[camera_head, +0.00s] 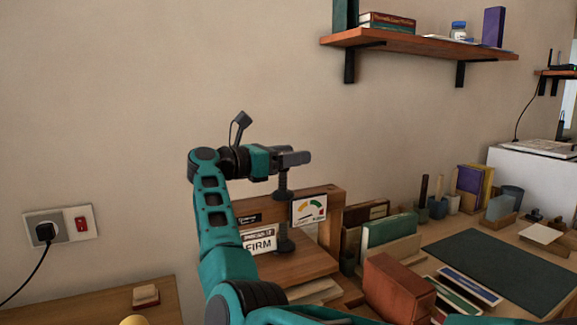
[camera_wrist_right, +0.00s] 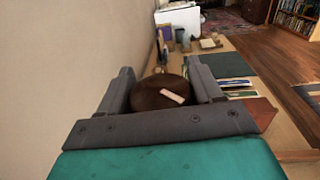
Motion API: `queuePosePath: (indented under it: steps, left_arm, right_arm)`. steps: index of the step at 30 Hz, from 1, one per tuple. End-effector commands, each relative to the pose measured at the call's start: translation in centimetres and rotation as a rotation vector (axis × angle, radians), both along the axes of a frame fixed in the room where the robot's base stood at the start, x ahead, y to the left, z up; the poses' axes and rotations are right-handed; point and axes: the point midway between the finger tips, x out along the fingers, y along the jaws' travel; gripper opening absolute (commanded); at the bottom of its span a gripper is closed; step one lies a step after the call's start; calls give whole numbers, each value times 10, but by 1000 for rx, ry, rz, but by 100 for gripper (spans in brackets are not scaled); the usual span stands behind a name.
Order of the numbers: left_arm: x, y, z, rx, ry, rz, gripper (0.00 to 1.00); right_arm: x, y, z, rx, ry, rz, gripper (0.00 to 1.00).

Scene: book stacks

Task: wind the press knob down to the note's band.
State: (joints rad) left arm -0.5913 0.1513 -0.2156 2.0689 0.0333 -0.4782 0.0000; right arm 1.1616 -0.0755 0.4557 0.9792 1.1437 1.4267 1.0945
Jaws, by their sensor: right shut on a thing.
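The wooden book press (camera_head: 322,192) stands on the table against the wall. In the right wrist view, my right gripper (camera_wrist_right: 160,70) is shut on the dark brown round knob (camera_wrist_right: 152,98), which carries a pale mark. In the head view the fingers mostly hide the knob. A white gauge plate (camera_head: 309,209) with a coloured arc hangs on the press front; its pointer is too small to read. The note (camera_head: 259,241) reads "FIRM". My left gripper is not in view.
Books (camera_head: 391,232) and a red-brown box (camera_head: 398,287) stand close right of the press. A dark green mat (camera_head: 505,268) lies farther right. A wall shelf (camera_head: 420,45) hangs above. A wall socket (camera_head: 60,226) with a plugged cable is at left.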

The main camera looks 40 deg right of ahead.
Motion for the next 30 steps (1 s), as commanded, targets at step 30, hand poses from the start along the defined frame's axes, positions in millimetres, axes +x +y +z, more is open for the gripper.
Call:
queuePosePath:
  steps: [30]
  left_arm:
    - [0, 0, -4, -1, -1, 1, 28]
  right_arm:
    - [-4, -1, 9, -14, -9, -191, 34]
